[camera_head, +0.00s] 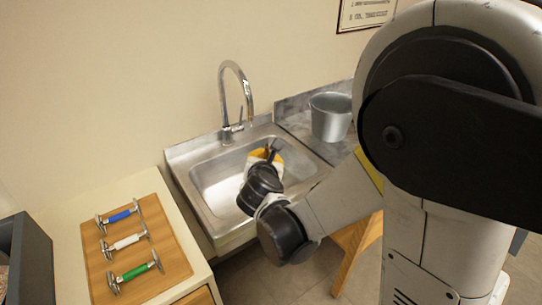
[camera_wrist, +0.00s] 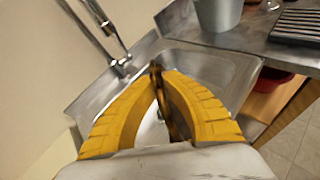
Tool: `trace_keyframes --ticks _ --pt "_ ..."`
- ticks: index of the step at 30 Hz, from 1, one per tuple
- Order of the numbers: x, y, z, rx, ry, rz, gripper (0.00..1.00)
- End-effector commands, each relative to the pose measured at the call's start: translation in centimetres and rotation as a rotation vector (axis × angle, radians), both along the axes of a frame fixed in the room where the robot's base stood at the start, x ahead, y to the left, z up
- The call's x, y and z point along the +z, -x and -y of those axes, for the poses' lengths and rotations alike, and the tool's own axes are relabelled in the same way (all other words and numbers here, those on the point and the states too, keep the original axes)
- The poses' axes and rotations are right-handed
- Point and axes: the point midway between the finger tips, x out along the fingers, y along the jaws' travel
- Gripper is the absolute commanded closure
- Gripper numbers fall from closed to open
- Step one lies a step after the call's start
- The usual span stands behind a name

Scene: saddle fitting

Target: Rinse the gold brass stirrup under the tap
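My gripper (camera_head: 264,154) is over the sink basin (camera_head: 214,190), right of and below the tap's spout in the head view. In the wrist view its two yellow fingers (camera_wrist: 157,72) converge on a thin, dark brown-gold piece, which I take to be the brass stirrup (camera_wrist: 161,98). Most of the stirrup is hidden by the fingers, and only a dark bit of it shows in the head view. The chrome tap (camera_head: 247,92) stands at the back of the sink with its curved neck up; it also shows in the wrist view (camera_wrist: 104,30). I see no running water.
A grey metal bucket (camera_head: 330,118) stands on the metal counter right of the sink. A wooden board (camera_head: 167,230) with blue, white and green-gripped metal pieces lies on the left counter. In the wrist view a dark slatted item (camera_wrist: 298,25) and a red container (camera_wrist: 270,80) are at right.

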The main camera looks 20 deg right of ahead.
Motion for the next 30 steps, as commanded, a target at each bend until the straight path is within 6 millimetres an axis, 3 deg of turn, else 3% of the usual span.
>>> trace_keyframes --ticks 18,30 --pt "-1.3 -5.5 -3.1 0.000 0.000 0.001 1.00" --pt "-1.5 -6.5 -3.7 -0.001 0.001 0.001 1.00"
